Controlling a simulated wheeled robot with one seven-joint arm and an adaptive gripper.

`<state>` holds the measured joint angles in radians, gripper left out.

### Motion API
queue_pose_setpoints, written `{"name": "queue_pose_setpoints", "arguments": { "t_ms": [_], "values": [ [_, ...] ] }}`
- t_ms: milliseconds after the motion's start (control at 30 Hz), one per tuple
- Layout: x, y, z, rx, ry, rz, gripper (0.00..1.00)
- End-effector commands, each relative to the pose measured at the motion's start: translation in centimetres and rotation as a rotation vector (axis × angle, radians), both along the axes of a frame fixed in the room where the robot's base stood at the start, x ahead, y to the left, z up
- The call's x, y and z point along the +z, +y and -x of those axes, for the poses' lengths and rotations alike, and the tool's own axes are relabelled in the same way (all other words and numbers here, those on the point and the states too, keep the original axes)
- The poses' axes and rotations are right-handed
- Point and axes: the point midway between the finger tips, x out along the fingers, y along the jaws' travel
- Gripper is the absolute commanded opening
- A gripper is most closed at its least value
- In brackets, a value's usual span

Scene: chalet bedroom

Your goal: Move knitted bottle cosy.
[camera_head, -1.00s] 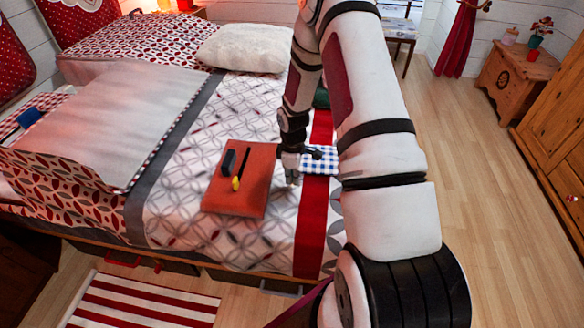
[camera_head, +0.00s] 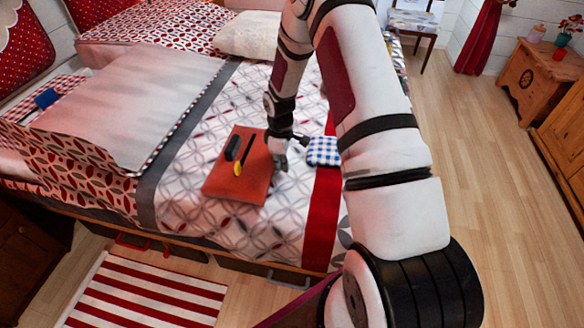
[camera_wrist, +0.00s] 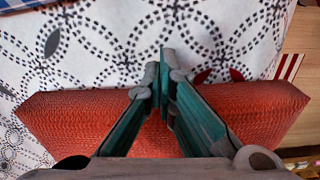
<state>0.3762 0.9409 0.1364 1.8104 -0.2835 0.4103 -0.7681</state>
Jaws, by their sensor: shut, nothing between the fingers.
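A flat orange-red piece (camera_head: 222,187) with a ribbed, knit-like surface lies on the bed; it also shows in the wrist view (camera_wrist: 75,122). On it lie a dark, rounded object (camera_head: 233,148) and a thin black object with a yellow end (camera_head: 238,168). I cannot tell for sure which thing is the bottle cosy. My gripper (camera_head: 280,168) is at the right edge of the orange-red piece. In the wrist view my gripper (camera_wrist: 162,75) has its fingertips together with nothing between them, over the patterned cover just beyond that edge.
A blue-and-white checked square (camera_head: 323,151) lies right of my gripper, by the red stripe (camera_head: 322,215) of the bed cover. A pale pillow (camera_head: 247,36) and a folded light blanket (camera_head: 130,105) lie farther back and left. Wooden floor (camera_head: 490,170) is clear to the right.

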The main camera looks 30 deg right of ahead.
Motion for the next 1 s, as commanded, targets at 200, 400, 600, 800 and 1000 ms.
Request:
{"name": "queue_pose_setpoints", "arguments": {
  "t_ms": [200,400,600,800,1000],
  "values": [
    [-0.4,4.7,-5.3,0.006,-0.008,-0.002,0.00],
    [-0.4,8.2,-9.1,0.004,-0.007,-0.002,0.00],
    [-0.4,11.4,-12.6,0.004,-0.007,-0.003,0.00],
    [-0.3,13.4,-14.7,0.002,-0.004,-0.003,0.00],
    [0.0,13.8,-15.1,0.001,-0.002,-0.003,0.00]
  ]
}}
